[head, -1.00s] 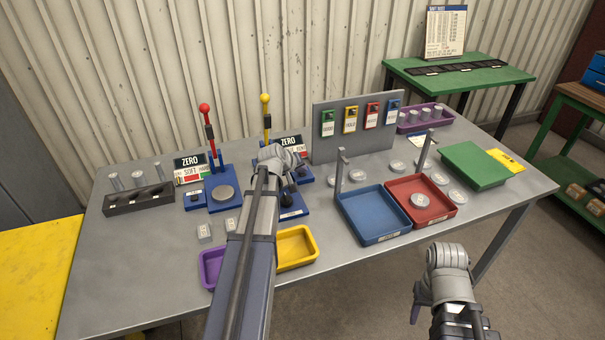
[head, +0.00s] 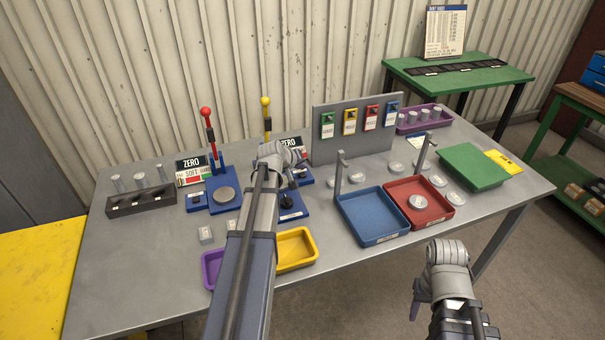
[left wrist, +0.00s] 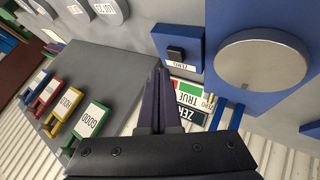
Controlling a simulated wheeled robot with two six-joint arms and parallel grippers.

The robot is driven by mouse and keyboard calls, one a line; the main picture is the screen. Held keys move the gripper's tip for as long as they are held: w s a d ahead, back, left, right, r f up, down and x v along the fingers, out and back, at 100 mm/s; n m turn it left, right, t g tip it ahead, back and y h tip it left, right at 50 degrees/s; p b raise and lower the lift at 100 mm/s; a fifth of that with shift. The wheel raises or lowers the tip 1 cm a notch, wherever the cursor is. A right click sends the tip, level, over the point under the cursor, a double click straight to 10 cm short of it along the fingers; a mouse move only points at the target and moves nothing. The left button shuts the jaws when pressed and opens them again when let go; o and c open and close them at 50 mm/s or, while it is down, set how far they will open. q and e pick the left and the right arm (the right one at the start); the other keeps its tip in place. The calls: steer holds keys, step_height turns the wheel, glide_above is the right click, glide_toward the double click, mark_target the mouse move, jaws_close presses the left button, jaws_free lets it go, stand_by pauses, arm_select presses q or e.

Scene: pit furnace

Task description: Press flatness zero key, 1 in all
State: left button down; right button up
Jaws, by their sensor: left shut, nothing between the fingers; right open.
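The flatness gauge has a blue base, a round grey plate (left wrist: 263,62) and a small blue block with a black key (left wrist: 176,53) labelled ZERO. In the head view my left arm hides much of this gauge; its yellow-knobbed lever (head: 266,102) stands behind. Its display (left wrist: 196,98) shows TRUE and ZERO, partly covered by my gripper. My left gripper (left wrist: 157,68) is shut and empty, its tips close beside the key in the picture; I cannot tell whether they touch. It also shows in the head view (head: 302,158). My right gripper (head: 418,308) is open, low in front of the table.
A similar gauge with a red-knobbed lever (head: 205,112) stands to the left. A grey board (head: 352,148) with coloured tags rises close to the right. Yellow (head: 313,252), blue (head: 345,218) and red (head: 448,213) trays lie nearer the front.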

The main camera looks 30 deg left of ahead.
mark_target(302, 177)
arm_select(q)
steer(key=shift+r+p, duration=2.05)
steer(key=shift+r, duration=0.25)
steer(key=shift+f, duration=0.1)
